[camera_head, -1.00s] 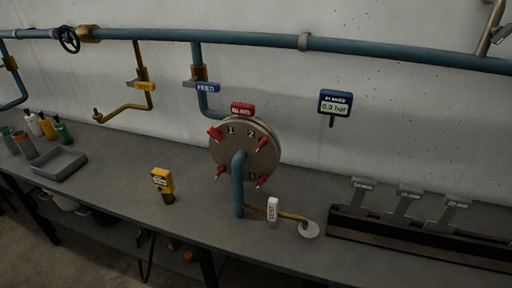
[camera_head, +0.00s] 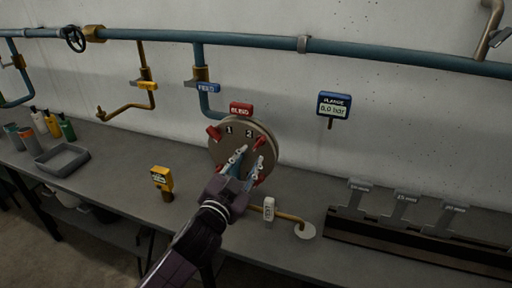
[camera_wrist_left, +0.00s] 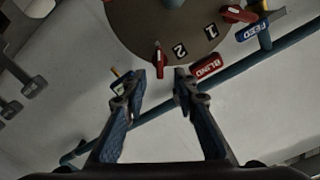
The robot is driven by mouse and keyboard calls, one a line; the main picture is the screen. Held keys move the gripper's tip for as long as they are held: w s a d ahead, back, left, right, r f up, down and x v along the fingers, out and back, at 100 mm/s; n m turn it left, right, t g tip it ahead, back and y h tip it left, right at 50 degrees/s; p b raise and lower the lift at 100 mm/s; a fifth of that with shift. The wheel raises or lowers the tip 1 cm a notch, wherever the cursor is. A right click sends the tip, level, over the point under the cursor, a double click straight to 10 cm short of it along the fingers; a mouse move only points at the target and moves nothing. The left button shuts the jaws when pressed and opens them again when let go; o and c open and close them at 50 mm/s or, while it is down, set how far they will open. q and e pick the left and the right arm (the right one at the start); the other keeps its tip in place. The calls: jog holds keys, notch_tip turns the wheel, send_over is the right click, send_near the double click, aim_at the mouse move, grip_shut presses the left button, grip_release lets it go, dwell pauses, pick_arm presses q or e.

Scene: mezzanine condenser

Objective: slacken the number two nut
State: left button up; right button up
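The round flange plate (camera_head: 222,150) carries red nuts and the numbers 1 and 2. The number two nut (camera_head: 260,143) is at its upper right, beside the 2. In the left wrist view the plate (camera_wrist_left: 135,22) appears turned over, and the number two nut (camera_wrist_left: 160,57) lies just beyond and between my fingertips. My left gripper (camera_head: 247,162) is in front of the plate, fingers spread and empty. It also shows open in the left wrist view (camera_wrist_left: 160,78). Contact with the nut is not visible. My arm hides the plate's lower part. My right gripper is out of view.
A red BLIND tag (camera_head: 241,109) sits above the plate. A gauge (camera_head: 334,104) reading 0.0 bar is on the wall. A white vent tag (camera_head: 268,209) on a brass pipe, a yellow device (camera_head: 161,179) and a grey tray (camera_head: 43,164) are on the bench. A tool rack (camera_head: 400,239) stands right.

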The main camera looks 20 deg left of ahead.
aim_at(258, 146)
pick_arm(q)
jog(key=shift+w+f+p, duration=0.1)
jog(key=shift+w+p, duration=0.45)
jog(key=shift+w, duration=2.4)
jog(key=shift+d, duration=0.1)
jog(key=shift+c, duration=0.4)
grip_shut()
